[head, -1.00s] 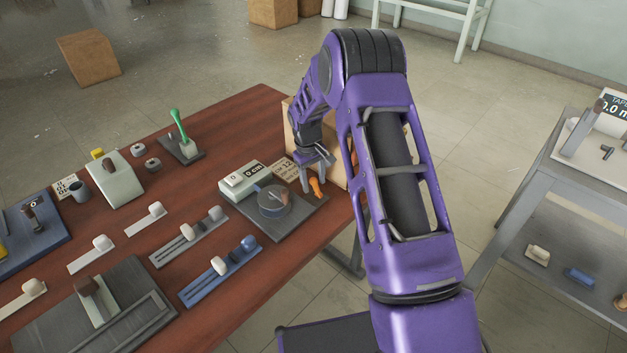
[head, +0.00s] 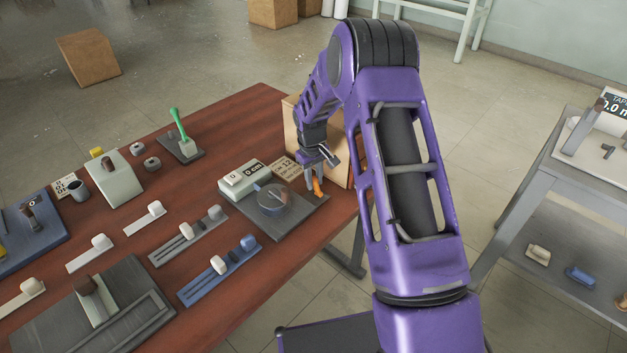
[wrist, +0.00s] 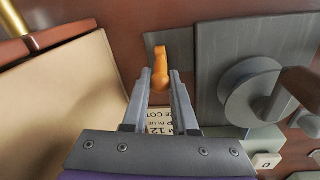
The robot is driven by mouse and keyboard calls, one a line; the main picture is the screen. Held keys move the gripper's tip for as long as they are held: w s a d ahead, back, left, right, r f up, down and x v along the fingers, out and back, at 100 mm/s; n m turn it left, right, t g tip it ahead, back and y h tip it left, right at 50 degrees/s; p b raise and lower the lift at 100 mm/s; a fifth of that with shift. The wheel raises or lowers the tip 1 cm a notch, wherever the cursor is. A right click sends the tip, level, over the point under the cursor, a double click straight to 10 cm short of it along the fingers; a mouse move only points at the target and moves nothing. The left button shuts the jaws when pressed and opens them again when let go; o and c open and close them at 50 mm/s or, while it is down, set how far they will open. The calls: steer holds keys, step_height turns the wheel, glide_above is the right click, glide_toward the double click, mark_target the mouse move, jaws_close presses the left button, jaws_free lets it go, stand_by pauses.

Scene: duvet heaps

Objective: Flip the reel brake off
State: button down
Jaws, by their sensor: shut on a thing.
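The orange lever (head: 318,187), which I take for the reel brake, stands at the far right corner of the dark reel plate (head: 290,222). It also shows in the wrist view (wrist: 160,66) as a bent orange handle. My gripper (head: 314,181) points down at it. In the wrist view my gripper (wrist: 160,84) has its two fingers on either side of the lever's near end and is shut on it. The round reel (head: 272,200) with a disc sits on the same plate, left of the lever. The lever's base is partly hidden by the fingers.
A counter box (head: 245,180) and a printed card (head: 286,168) stand behind the reel. A cardboard-coloured box (head: 296,125) is close behind my gripper. Sliders, including a blue one (head: 220,272), lie left on the table. The table's right edge is close to the plate.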

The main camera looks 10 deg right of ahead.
steer(key=t+y+b, duration=0.1)
steer(key=s+d+t+b, duration=0.1)
steer(key=s+t+y+b, duration=0.1)
steer(key=t, duration=0.1)
steer(key=shift+d+y+b, duration=0.3)
steer(key=shift+b, duration=0.1)
steer(key=shift+s+d+f+m+t+y+b, duration=0.15)
steer(key=shift+s+d+t+y+b, duration=0.15)
steer(key=shift+t+y+b, duration=0.45)
steer(key=shift+s+d+m+t+y+b, duration=0.15)
steer(key=shift+s+t+y+b, duration=0.3)
steer(key=shift+t, duration=0.5)
steer(key=c, duration=0.7)
jaws_free()
steer(key=p+v, duration=0.2)
steer(key=v, duration=0.6)
steer(key=p+v, duration=0.3)
steer(key=v, duration=0.6)
steer(key=shift+s+d+f, duration=0.15)
steer(key=shift+s+d, duration=0.05)
steer(key=shift+s, duration=0.1)
